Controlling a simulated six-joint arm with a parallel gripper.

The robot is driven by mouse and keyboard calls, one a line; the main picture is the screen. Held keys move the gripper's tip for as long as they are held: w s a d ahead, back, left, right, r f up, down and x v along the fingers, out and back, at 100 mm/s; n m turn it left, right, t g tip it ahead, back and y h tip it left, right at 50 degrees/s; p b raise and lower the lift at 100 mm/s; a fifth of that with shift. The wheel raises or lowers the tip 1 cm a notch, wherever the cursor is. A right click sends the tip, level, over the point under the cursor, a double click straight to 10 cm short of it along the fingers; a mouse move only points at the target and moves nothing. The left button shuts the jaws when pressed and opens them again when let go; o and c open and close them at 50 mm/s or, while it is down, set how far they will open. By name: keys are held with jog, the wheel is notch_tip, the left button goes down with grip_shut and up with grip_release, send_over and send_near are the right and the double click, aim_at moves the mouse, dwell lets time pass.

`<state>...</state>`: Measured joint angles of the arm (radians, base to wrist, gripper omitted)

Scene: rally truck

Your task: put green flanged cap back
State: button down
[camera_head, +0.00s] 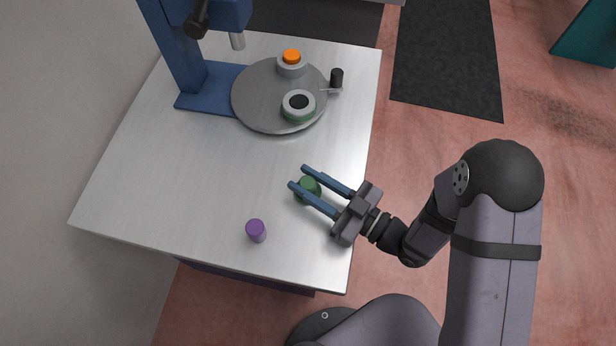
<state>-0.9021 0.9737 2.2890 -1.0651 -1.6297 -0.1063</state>
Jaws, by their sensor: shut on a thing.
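The green flanged cap (308,186) is between the two blue fingers of my gripper (304,178), near the right side of the white table. My gripper is shut on it. The fingers partly cover the cap, and I cannot tell whether it touches the table. A grey round plate (263,98) at the back of the table bears two ring-shaped holders. The nearer holder (299,104) has a dark open centre and a greenish lower edge. The farther holder (291,68) has an orange cap (292,56) in it.
A purple cap (256,231) stands on the table (180,190) left of and nearer than my gripper. A blue press-like stand (205,89) rises at the back left. A small black knob (337,77) is at the plate's right edge. The table's middle is clear.

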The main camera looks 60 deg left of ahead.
jog(key=c, duration=1.4)
grip_release()
jog(key=shift+o, duration=0.2)
jog(key=shift+r, duration=0.2)
jog(key=shift+w+d+f, duration=0.15)
jog(key=shift+w+d, duration=0.05)
jog(key=shift+d, duration=0.1)
jog(key=b+v, duration=0.2)
jog(key=v, duration=0.9)
jog(key=shift+d, duration=0.25)
